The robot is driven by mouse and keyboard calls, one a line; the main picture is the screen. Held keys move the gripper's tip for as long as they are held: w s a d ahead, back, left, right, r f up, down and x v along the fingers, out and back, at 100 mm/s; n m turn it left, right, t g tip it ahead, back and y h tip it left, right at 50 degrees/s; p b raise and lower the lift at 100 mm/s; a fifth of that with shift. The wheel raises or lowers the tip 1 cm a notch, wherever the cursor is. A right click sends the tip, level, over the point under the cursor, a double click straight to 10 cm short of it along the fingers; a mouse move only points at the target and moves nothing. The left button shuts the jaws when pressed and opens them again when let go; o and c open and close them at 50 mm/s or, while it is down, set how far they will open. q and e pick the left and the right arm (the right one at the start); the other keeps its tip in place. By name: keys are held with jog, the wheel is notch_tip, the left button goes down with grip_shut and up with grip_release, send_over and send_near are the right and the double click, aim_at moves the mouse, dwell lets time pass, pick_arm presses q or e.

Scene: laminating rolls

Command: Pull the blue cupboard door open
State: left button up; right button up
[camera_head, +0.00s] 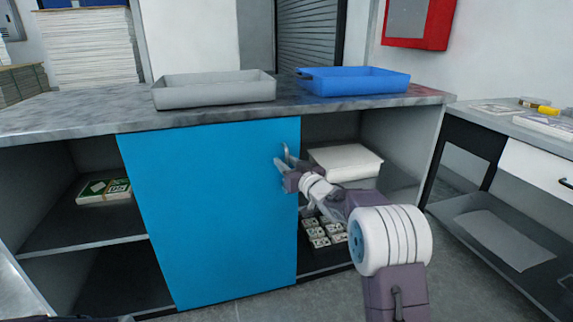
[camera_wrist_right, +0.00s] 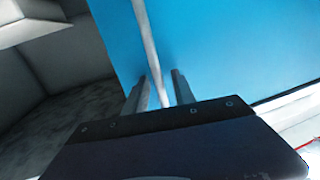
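The blue cupboard door (camera_head: 215,210) sits under the counter and looks flush with its front. Its upright metal handle (camera_head: 287,154) is near the upper right edge. My right gripper (camera_head: 281,172) is at this handle. In the right wrist view the handle bar (camera_wrist_right: 148,45) runs down between the two fingers of my right gripper (camera_wrist_right: 158,92), with a narrow gap visible on either side. The fingers are apart, around the bar and not closed on it. My left gripper cannot be made out in either view.
A grey tray (camera_head: 215,92) and a blue tray (camera_head: 352,82) stand on the counter (camera_head: 60,115). Open shelves flank the door, holding a green-and-white pack (camera_head: 104,189) and a white stack (camera_head: 345,162). A side table (camera_head: 515,135) stands at right. Grey floor is clear in front.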

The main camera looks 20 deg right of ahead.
grip_shut()
dwell(1.2)
